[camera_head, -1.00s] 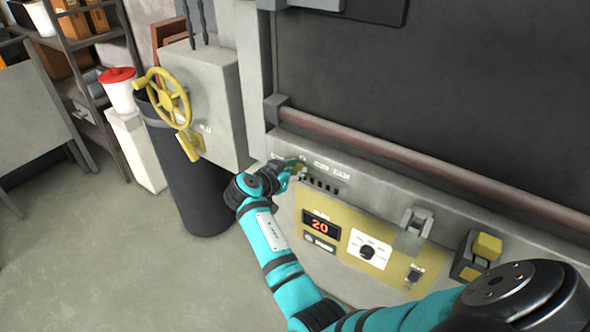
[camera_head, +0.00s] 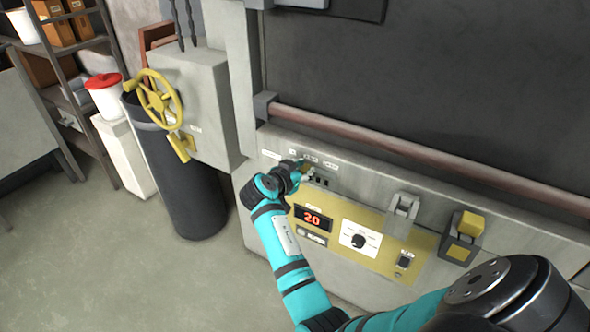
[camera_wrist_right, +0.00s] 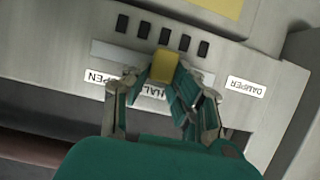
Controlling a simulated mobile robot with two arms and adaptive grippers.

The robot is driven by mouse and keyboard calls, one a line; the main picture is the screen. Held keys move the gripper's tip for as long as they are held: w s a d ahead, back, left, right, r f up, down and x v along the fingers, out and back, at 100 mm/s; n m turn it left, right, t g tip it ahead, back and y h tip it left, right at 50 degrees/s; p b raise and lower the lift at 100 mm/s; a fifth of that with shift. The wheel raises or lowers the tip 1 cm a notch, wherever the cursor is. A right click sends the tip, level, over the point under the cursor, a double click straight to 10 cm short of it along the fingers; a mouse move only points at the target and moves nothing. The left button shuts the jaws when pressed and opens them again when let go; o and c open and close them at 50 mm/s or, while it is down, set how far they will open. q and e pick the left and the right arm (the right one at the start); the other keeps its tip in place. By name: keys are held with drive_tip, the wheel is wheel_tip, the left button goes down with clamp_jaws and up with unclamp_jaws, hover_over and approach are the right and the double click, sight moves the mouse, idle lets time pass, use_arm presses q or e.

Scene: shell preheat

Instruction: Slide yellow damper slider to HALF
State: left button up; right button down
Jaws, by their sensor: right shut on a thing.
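The yellow damper slider (camera_wrist_right: 164,66) sits in a slot on the oven's front panel, in the right wrist view. It stands beside a label reading "HAL", the rest of which my gripper covers. The OPEN label (camera_wrist_right: 97,77) is to its left and the DAMPER label (camera_wrist_right: 246,87) to its right, all upside down there. My right gripper (camera_wrist_right: 158,88) is shut on the slider. In the head view my right gripper (camera_head: 299,169) is at the panel's upper left, and the slider (camera_head: 308,168) is mostly hidden by it. My left gripper is not in view.
A control plate (camera_head: 378,263) with a red display reading 20 (camera_head: 313,219) and a dial (camera_head: 359,240) lies just below right. A long rail (camera_head: 400,155) runs above the panel. A yellow handwheel (camera_head: 158,98) and dark bin (camera_head: 190,190) stand left.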

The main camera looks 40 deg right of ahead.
sight(305, 171)
drive_tip(key=shift+s+d, duration=0.15)
drive_tip(key=c, duration=1.5)
unclamp_jaws()
drive_tip(key=shift+c, duration=0.2)
drive_tip(key=o, duration=0.4)
drive_tip(key=shift+r, duration=0.25)
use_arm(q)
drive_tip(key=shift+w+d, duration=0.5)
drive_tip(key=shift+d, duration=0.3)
use_arm(e)
wheel_tip(305, 171, up, 10)
drive_tip(key=shift+f, duration=0.25)
drive_tip(key=shift+f, duration=0.1)
